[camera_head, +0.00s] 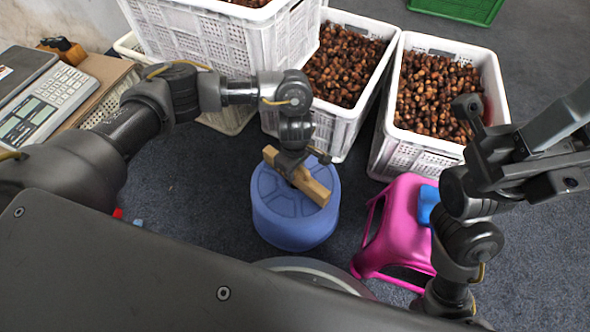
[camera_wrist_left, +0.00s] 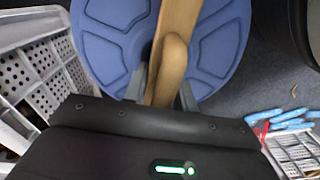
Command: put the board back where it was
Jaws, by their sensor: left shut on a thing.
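My left gripper (camera_head: 295,165) is shut on a light wooden board (camera_head: 318,191), held over the round blue stool (camera_head: 290,222). The board lies slantwise across the stool top in the head view, and I cannot tell whether it touches it. In the left wrist view the board (camera_wrist_left: 178,30) runs up from between the fingers of my left gripper (camera_wrist_left: 162,92), with the ribbed blue stool top (camera_wrist_left: 110,50) behind it. My right arm is folded at the right of the head view; I cannot make out the state of its gripper.
White crates of chestnuts (camera_head: 345,130) (camera_head: 400,150) stand behind the stool, and another white crate (camera_head: 215,45) is at upper left. A pink stool (camera_head: 405,222) with a blue item (camera_head: 428,204) stands at right. A scale (camera_head: 45,105) is at far left.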

